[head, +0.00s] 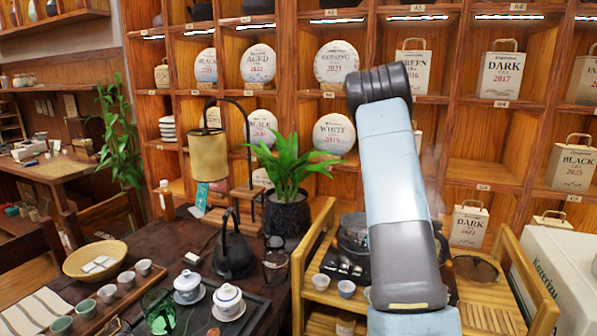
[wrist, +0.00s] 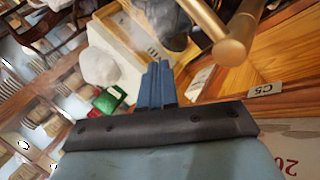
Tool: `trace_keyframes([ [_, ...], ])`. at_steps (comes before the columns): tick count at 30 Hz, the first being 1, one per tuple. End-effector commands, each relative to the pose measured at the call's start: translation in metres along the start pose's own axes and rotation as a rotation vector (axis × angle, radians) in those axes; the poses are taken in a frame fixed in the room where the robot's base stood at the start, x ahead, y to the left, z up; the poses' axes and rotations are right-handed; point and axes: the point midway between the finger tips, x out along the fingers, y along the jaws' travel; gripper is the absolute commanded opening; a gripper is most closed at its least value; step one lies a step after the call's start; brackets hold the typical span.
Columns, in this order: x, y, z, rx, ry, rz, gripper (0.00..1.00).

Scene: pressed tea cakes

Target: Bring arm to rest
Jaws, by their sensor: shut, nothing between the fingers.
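My arm (head: 393,170) rises through the middle right of the head view in front of the shelves, and its upper part bends towards the left. My gripper is not visible there. In the wrist view my gripper (wrist: 159,66) shows as two blue fingers side by side, closed together with nothing between them. The dark bar (wrist: 165,126) of the gripper lies below the fingers.
A wooden shelf wall holds round tea cakes (head: 336,62) and paper bags (head: 501,74). A wooden cart (head: 483,318) stands beside my arm. The dark table (head: 190,240) at left carries a kettle (head: 233,250) and cups. A white box (head: 560,275) is at right.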

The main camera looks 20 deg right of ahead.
Motion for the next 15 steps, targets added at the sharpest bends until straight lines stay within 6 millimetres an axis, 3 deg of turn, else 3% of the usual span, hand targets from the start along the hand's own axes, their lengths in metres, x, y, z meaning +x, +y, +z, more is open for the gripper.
trace_keyframes([
  [7,-0.009,0.012,0.014,-0.048,0.002,-0.05,0.0],
  [15,-0.032,0.052,0.066,-0.23,0.021,-0.22,0.0],
])
